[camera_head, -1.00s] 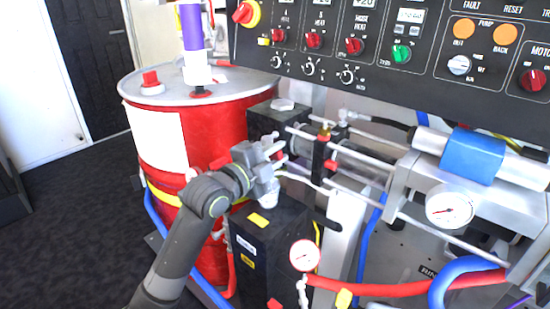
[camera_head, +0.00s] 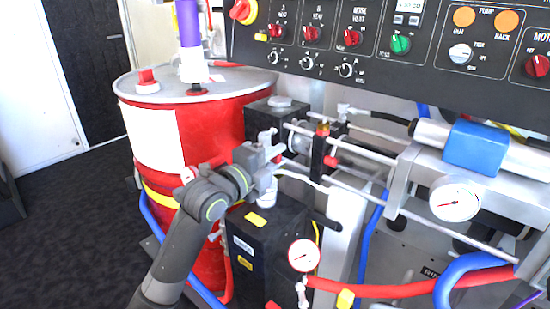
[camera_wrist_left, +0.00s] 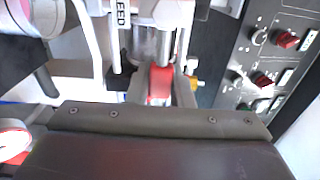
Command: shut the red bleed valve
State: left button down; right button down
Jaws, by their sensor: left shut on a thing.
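The red bleed valve handle (camera_wrist_left: 160,84) shows in the left wrist view as a red piece below a metal cylinder, between my left gripper's fingers (camera_wrist_left: 160,98). In the head view my left gripper (camera_head: 272,150) is beside the metal rods, above the black box. A small red part of the valve (camera_head: 278,159) shows at its fingertips; the rest is hidden by the gripper. The gripper is shut on the handle. My right gripper is in neither view.
A red drum (camera_head: 215,140) stands close left of my arm. The black control panel (camera_head: 400,70) overhangs at the top. Metal rods (camera_head: 350,180), a gauge (camera_head: 303,255) and red and blue hoses crowd the right. Dark floor is free at left.

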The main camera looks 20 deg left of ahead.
pick_arm(q)
jog(key=shift+f, duration=0.1)
jog(key=c, duration=1.3)
grip_release()
jog(key=shift+p+v, duration=2.75)
jog(key=shift+v, duration=6)
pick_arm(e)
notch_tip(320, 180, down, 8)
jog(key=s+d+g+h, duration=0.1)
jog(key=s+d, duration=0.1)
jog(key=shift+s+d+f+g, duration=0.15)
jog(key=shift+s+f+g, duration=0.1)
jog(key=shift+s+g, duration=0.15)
